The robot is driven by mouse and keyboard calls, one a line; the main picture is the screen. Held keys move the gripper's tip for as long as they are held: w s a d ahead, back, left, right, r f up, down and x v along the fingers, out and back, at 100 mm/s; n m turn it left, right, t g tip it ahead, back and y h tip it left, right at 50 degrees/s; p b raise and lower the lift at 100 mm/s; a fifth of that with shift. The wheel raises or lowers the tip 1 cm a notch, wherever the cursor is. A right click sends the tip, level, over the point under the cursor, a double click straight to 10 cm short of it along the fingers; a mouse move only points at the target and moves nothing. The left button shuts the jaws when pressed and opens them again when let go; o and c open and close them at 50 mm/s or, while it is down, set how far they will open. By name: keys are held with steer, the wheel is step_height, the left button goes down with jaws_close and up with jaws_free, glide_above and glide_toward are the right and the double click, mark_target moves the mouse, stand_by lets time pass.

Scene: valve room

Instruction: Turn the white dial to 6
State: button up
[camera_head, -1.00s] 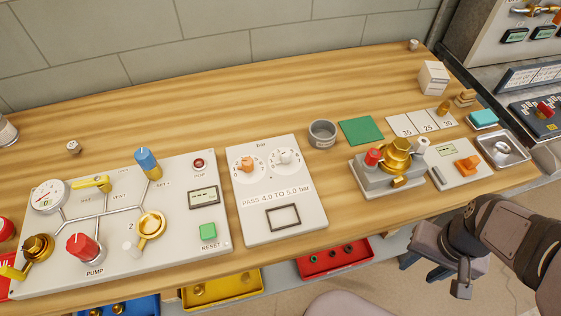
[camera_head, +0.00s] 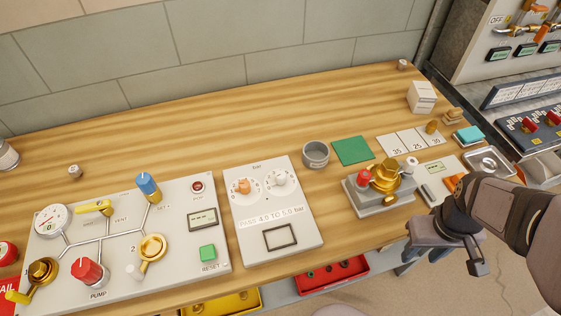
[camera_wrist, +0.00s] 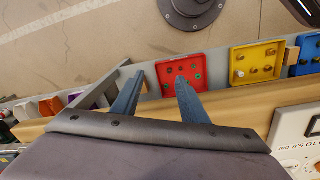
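The white dial (camera_head: 280,179) is a small white knob on the right of the pale panel (camera_head: 250,220) marked "bar" and "PASS 4.0 TO 5.0 bar". Numbers ring it, but its setting is too small to read. An orange dial (camera_head: 243,186) sits to its left on the same panel. My gripper (camera_wrist: 160,78) is open and empty in the wrist view, its two fingers apart. It is off the front right of the bench, well away from the dial. Part of the panel (camera_wrist: 292,130) shows at the lower right of the wrist view.
A left panel (camera_head: 120,235) carries a red knob, blue knob and brass valves. A grey cup (camera_head: 316,154) and green mat (camera_head: 352,151) stand behind. A brass-topped block (camera_head: 385,185) stands right of the dial panel. Red (camera_head: 335,277) and yellow trays lie below the bench edge.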

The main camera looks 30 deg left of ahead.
steer(key=w+a+r+n+t+h+p, duration=0.1)
steer(key=w+a+r+n+p, duration=0.5)
steer(key=w+r+n, duration=0.25)
steer(key=w+a+r+n+t+p, duration=0.1)
steer(key=w+a+r+n+p, duration=0.6)
steer(key=w+n, duration=0.25)
steer(key=n+g+y+b, duration=0.1)
steer(key=n+g+b, duration=0.1)
steer(key=n+b, duration=0.5)
glide_above(281, 174)
steer(key=p, duration=0.3)
step_height(281, 174, down, 4)
steer(key=shift+s+a+r+n, duration=0.1)
steer(key=shift+r+n, duration=0.05)
steer(key=shift+n, duration=0.75)
steer(key=shift+f+p, duration=0.95)
steer(key=shift+f, duration=2.7)
steer(key=shift+c, duration=0.2)
jaws_close()
